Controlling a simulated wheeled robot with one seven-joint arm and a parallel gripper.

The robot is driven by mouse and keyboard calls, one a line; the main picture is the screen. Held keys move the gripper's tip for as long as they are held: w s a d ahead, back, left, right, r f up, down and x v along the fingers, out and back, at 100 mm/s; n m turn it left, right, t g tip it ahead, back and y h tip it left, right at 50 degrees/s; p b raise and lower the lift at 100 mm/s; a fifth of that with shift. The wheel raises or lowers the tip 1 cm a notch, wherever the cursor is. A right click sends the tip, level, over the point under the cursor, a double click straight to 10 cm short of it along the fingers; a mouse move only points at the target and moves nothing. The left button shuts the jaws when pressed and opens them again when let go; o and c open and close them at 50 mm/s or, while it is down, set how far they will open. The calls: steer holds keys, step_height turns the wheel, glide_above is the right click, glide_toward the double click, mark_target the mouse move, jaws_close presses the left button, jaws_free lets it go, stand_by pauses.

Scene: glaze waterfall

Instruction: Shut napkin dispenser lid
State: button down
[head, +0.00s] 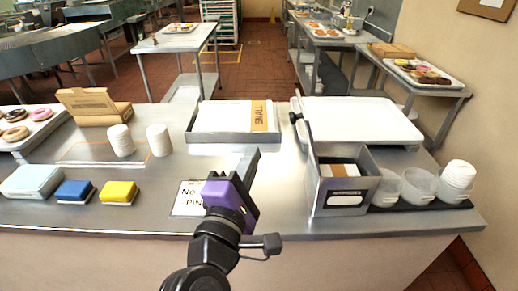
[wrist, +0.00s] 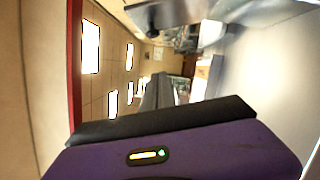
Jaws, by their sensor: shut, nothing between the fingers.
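The napkin dispenser (head: 345,199) is a grey box with a labelled front, right of centre on the steel counter in the head view. Its top is open, and white and brown contents show inside. Its lid (head: 312,172) stands raised as a thin, near-upright panel along the box's left side. My purple gripper (head: 248,162) is left of the lid, apart from it, over the counter. Its dark fingers are together and hold nothing. The gripper also shows at the bottom of the wrist view (wrist: 165,120); I cannot make out the dispenser there.
Clear cups (head: 420,187) and stacked white bowls (head: 458,177) stand right of the dispenser. Behind it lies a large white tray (head: 360,120). A grey tray with a box marked SMALL (head: 232,117) is behind my gripper. Blue and yellow blocks (head: 118,192) sit left.

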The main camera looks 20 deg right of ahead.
steer(key=w+d+r+p, duration=0.2)
steer(key=w+d, duration=0.3)
steer(key=d, duration=0.3)
steer(key=shift+w+p, duration=0.2)
steer(key=shift+p, duration=0.35)
steer(key=shift+d, duration=0.1)
steer(key=shift+r, duration=0.1)
